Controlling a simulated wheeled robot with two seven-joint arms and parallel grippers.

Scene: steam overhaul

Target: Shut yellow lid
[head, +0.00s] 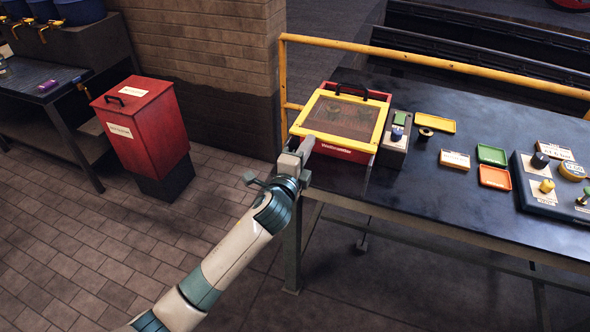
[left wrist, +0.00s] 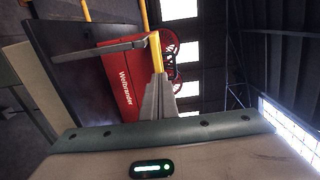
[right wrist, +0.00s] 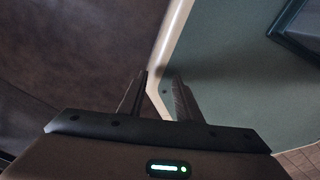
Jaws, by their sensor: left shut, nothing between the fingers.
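The yellow lid (head: 372,148) is a yellow frame with a see-through pane. It lies over the red box (head: 345,153) at the left end of the table; its edge also shows in the left wrist view (left wrist: 155,50). I cannot tell whether it sits fully down. My left gripper (head: 308,144) is shut and empty at the lid's near left corner; its fingertips also show in the left wrist view (left wrist: 158,76), close to the yellow edge. Whether they touch is unclear. My right gripper (right wrist: 160,78) shows only in the right wrist view, open and away from the box.
A grey block (head: 395,150) with a green top stands right of the box. A yellow tray (head: 435,124), labelled trays and a knob panel (head: 545,200) lie farther right. A yellow rail (head: 440,65) runs behind. A red bin (head: 145,125) stands left on the floor.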

